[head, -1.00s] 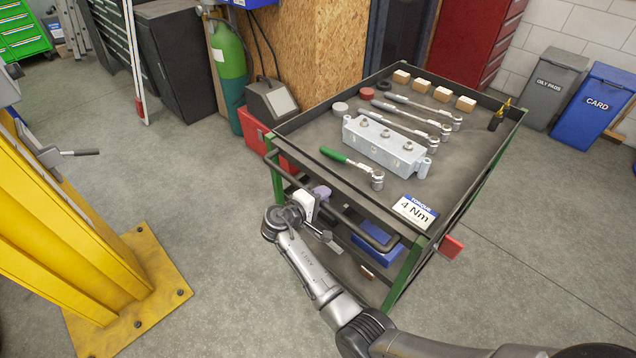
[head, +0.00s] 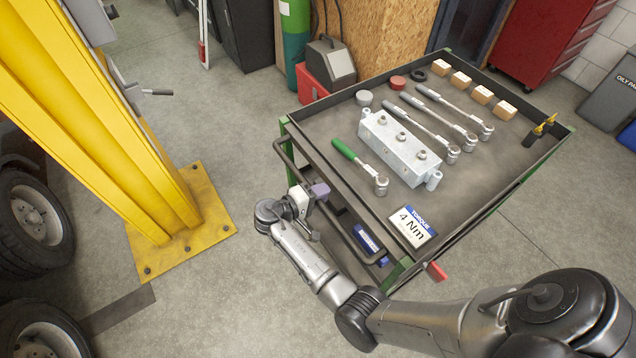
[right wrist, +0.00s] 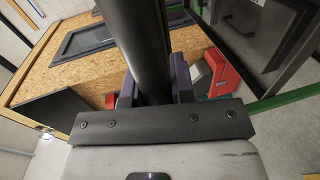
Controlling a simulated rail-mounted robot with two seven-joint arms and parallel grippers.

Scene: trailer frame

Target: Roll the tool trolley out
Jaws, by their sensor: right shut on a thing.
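The tool trolley (head: 470,190) stands at the centre right of the head view, a dark tray top on green legs. A dark push handle (head: 330,208) runs along its near left side. My right gripper (head: 316,192) is shut on that handle; in the right wrist view the dark handle bar (right wrist: 143,45) passes between the purple fingers. On the tray lie a grey metal block (head: 400,148), a green-handled wrench (head: 362,167), several silver wrenches (head: 430,122), wooden blocks (head: 482,94) and a "4 Nm" torque card (head: 412,226). My left gripper is out of view.
A yellow post (head: 120,130) with a bolted base plate (head: 185,235) stands at left, with black wheels (head: 38,215) beyond it. A red case (head: 311,83), a grey box (head: 331,62) and a green cylinder (head: 296,35) stand behind the trolley. Floor left of the trolley is clear.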

